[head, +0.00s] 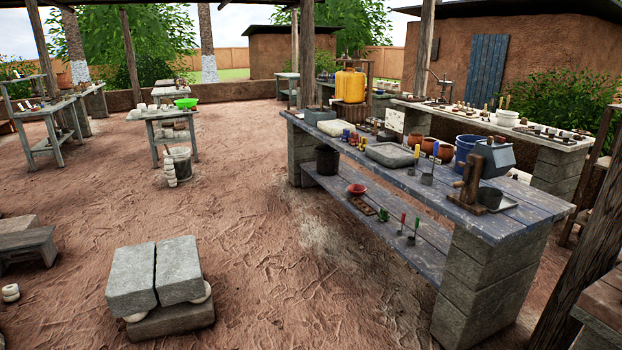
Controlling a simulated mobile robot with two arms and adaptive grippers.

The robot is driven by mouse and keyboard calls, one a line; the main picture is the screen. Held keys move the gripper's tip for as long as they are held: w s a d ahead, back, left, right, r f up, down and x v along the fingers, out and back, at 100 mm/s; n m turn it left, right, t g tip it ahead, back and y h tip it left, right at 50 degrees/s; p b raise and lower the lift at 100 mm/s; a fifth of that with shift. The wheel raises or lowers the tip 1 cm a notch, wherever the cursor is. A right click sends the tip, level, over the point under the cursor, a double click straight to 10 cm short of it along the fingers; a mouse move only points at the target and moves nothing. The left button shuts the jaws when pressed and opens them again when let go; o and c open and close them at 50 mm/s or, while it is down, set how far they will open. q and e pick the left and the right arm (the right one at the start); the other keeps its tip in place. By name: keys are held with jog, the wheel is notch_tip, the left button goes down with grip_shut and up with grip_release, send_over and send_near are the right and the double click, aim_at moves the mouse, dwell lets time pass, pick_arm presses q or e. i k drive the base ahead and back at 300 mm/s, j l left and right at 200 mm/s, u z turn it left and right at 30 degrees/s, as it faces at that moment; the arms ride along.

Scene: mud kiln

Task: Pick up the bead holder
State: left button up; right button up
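I cannot tell which item is the bead holder; the small items are too far away to make out. Small coloured items (360,142) stand on the long dark wooden workbench (505,222) at the right. Upright tools with yellow (417,152) and blue (435,152) handles are further along its top. On its lower shelf are a red bowl (357,189) and small upright pieces with red (403,217) and green (383,214) parts. Neither of my grippers shows in the head view.
Two grey stone blocks (180,270) rest on a low base at the front left. A wooden post (590,265) stands at the right. Open dirt floor (280,220) lies left of the workbench.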

aim_at(345, 137)
jog(key=i, duration=3.95)
